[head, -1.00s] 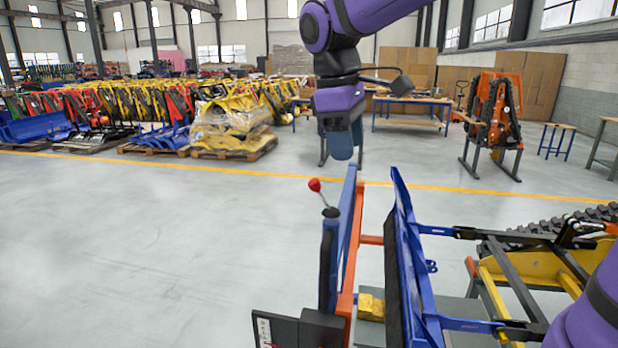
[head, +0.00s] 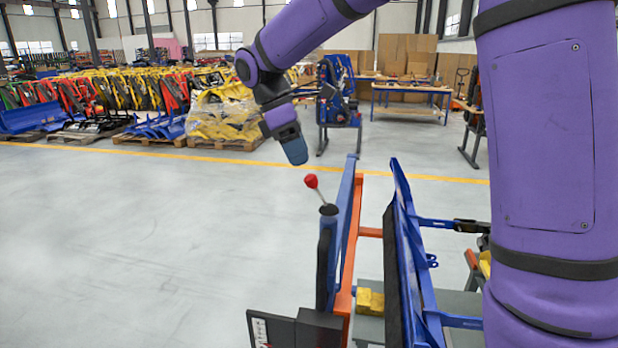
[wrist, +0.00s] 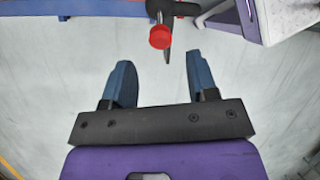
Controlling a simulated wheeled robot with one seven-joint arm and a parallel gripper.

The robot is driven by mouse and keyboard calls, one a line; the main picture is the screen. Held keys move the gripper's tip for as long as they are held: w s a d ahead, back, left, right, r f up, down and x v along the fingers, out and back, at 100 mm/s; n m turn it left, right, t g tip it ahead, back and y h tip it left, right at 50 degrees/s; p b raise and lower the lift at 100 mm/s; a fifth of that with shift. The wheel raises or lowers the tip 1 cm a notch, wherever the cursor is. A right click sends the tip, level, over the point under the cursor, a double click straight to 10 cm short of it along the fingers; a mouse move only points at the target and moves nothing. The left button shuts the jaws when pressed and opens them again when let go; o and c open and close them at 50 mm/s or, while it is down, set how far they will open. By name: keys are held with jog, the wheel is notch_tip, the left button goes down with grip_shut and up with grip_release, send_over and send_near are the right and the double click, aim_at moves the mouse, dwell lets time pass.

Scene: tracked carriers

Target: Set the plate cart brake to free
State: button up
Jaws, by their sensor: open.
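The brake lever has a red knob (head: 311,181) on a thin metal rod, rising from a dark boot (head: 328,210) on top of the blue and orange cart frame (head: 349,215). The rod leans up and to the left in the head view. My gripper (head: 293,148) is above the knob and a little left of it, pointing down. In the wrist view my gripper (wrist: 156,75) is open and empty, with two blue fingers apart. The red knob (wrist: 160,37) lies beyond the fingertips, between their lines, and is not touched.
A blue plate (head: 405,255) stands upright right of the cart frame. A black box with a white scale label (head: 261,331) sits at the frame's near end. My purple arm covers the right side. The floor to the left is clear.

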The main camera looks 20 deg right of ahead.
aim_at(308, 175)
jog(key=shift+x, duration=3.05)
grip_shut()
